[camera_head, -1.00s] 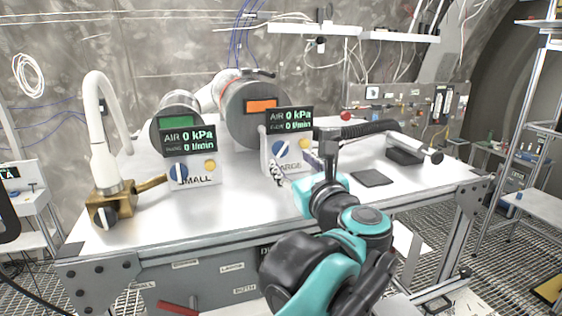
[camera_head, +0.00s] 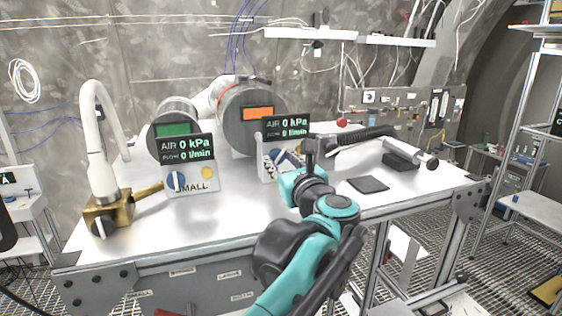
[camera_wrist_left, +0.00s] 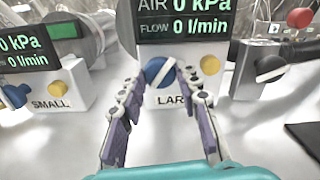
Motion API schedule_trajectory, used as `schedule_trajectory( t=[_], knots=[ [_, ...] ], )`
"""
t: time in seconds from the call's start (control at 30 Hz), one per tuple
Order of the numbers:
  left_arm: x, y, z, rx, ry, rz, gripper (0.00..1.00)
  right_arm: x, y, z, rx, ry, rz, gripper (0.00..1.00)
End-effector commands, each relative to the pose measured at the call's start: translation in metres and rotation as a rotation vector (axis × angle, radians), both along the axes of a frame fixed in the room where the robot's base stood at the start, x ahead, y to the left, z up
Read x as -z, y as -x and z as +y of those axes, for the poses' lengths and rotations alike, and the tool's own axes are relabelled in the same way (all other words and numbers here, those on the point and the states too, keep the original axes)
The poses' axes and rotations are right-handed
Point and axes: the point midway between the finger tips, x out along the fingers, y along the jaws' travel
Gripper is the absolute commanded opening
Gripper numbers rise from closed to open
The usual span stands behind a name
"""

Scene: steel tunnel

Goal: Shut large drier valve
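The large drier's control box (camera_head: 268,172) stands on the steel bench, with a dark display (camera_head: 286,127) reading 0 kPa and 0 l/min. In the left wrist view its blue round valve knob (camera_wrist_left: 154,68) has a slanted white bar, left of a yellow knob (camera_wrist_left: 209,65). My left gripper (camera_head: 285,162) is in front of this box. In the wrist view its two fingers (camera_wrist_left: 162,92) are apart, with the blue knob between the tips. I cannot tell whether they touch it. In the head view the gripper partly hides the knobs. My right gripper is not in view.
The small drier's box (camera_head: 190,182), with similar knobs, stands to the left. A brass fitting with a white hose (camera_head: 108,205) is at the bench's left end. A black hose (camera_head: 352,136) and flat dark pad (camera_head: 368,184) lie right of my gripper.

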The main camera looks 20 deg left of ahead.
Motion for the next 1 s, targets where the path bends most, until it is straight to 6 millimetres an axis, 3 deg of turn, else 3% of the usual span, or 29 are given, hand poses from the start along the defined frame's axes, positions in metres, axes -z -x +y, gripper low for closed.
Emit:
schedule_trajectory(
  t=[0.47, 1.0],
  knots=[
    [-0.0006, -0.0002, 0.0000, 0.000, -0.109, 0.074, 0.04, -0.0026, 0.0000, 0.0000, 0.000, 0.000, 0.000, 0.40],
    [-0.0012, -0.0003, -0.0001, 0.000, -0.516, 0.347, 0.04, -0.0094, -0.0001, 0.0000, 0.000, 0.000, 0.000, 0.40]
  ],
)
